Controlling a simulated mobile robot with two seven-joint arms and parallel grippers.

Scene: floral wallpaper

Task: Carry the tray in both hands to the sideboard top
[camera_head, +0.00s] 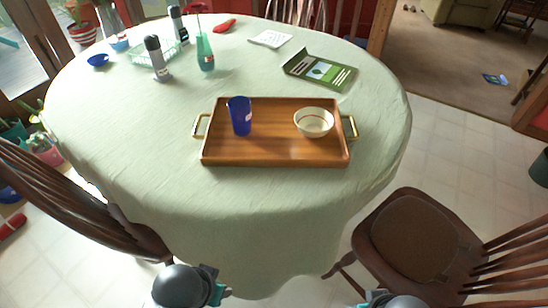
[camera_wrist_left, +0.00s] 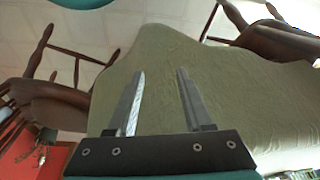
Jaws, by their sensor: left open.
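The wooden tray (camera_head: 265,152) lies flat on the cloth-covered table, near its front edge. It has a brass handle on the left side (camera_head: 199,126) and one on the right side (camera_head: 351,128). A blue cup (camera_head: 239,115) stands upright at its back left, and a cream bowl (camera_head: 314,122) sits at its back right. In the left wrist view my left gripper (camera_wrist_left: 160,72) is open and empty, with the tablecloth beyond it. In the head view only parts of my arms show at the bottom edge, away from the tray. My right gripper is not visible. I cannot make out a sideboard.
The table (camera_head: 110,150) also holds a green bottle (camera_head: 205,52), a grey bottle (camera_head: 157,60), a wire basket (camera_head: 150,53), a blue bowl (camera_head: 98,60) and a green booklet (camera_head: 320,71). Chairs stand at front right (camera_head: 420,240) and left (camera_head: 75,200).

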